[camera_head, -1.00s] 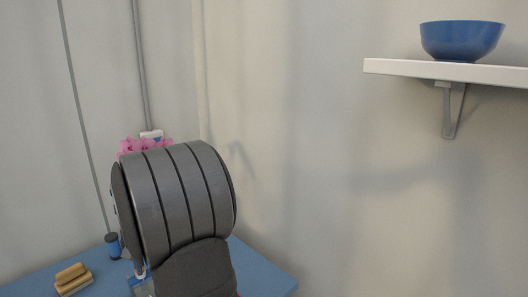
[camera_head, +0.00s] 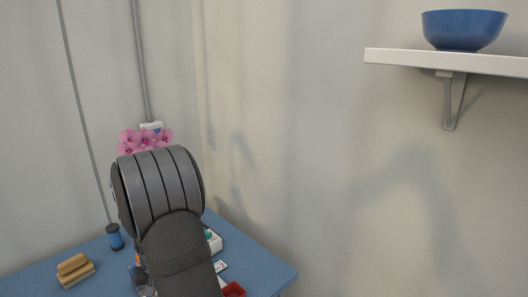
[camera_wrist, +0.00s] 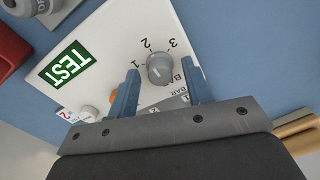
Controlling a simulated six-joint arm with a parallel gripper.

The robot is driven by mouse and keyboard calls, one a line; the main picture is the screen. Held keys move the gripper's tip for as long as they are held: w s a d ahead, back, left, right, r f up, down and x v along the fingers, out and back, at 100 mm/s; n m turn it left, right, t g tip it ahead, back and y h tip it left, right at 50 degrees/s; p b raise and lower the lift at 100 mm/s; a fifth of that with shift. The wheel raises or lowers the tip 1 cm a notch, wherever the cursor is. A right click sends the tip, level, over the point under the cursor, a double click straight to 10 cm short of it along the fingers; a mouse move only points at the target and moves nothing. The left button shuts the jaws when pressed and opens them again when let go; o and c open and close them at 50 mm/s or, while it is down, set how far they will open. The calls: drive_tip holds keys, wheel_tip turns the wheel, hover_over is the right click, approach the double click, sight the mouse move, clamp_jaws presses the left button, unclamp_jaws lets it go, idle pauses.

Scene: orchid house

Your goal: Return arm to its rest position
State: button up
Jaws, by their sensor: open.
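Beyond the fingers is a white panel (camera_wrist: 170,25) with a grey knob (camera_wrist: 160,68) marked 1, 2, 3 and a green TEST label (camera_wrist: 67,65). The knob appears between the fingertips in the picture; I cannot tell the gap in depth. In the head view my dark arm fills the lower middle, over the table, and hides the gripper.
Pink orchid flowers (camera_head: 144,139) rise behind my arm. A wall shelf (camera_head: 400,57) with a blue bowl (camera_head: 463,31) is at upper right.

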drive_tip(key=n, duration=0.4)
drive_tip(key=shift+n, duration=0.4)
drive_tip(key=n, duration=0.5)
drive_tip(key=shift+w+r, duration=0.1)
drive_tip(key=shift+r, duration=0.9)
